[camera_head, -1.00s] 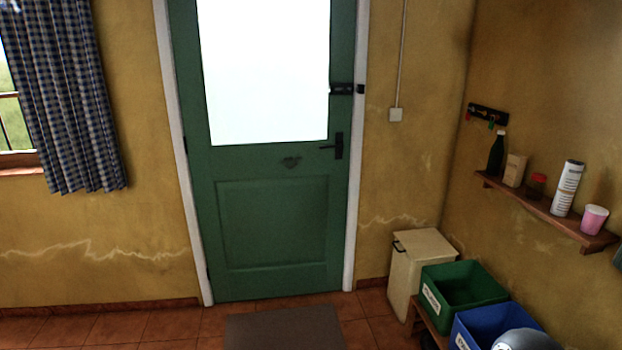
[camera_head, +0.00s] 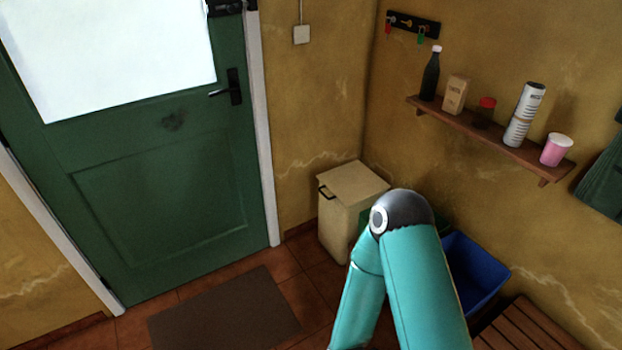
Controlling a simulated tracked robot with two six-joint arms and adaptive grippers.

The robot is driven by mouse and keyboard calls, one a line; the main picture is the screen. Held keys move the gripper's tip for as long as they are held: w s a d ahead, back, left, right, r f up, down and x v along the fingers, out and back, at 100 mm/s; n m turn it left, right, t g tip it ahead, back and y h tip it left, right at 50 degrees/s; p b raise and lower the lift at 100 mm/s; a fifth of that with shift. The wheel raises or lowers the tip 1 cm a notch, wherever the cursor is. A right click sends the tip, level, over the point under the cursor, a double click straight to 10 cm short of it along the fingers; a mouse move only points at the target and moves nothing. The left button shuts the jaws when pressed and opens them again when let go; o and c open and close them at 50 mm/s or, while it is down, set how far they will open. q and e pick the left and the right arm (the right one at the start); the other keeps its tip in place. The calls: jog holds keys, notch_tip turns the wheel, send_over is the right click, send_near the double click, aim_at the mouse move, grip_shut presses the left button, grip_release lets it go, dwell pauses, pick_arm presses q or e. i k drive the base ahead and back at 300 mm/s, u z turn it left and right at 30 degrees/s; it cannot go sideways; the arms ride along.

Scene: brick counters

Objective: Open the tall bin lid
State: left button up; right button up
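The tall bin (camera_head: 336,228) is cream-coloured and stands in the corner, right of the green door. Its lid (camera_head: 353,183) lies flat and shut on top. A dark handle (camera_head: 325,191) sits at the lid's front left edge. A teal arm of mine with a dark grey joint rises in front of the bins and covers part of the tall bin's right side. Neither gripper shows in this view.
A green bin (camera_head: 445,219) is mostly hidden behind my arm. A blue bin (camera_head: 476,270) stands to its right, by a slatted wooden bench (camera_head: 528,328). A wall shelf (camera_head: 490,135) holds several containers. A brown mat (camera_head: 225,312) lies before the door (camera_head: 150,200).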

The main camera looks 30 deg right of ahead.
aim_at(352, 183)
jog(key=u, duration=0.1)
jog(key=i, duration=1.95)
jog(key=z, duration=1.2)
jog(key=k, duration=0.85)
jog(key=z, duration=0.15)
jog(key=i, duration=0.85)
jog(key=u, duration=0.1)
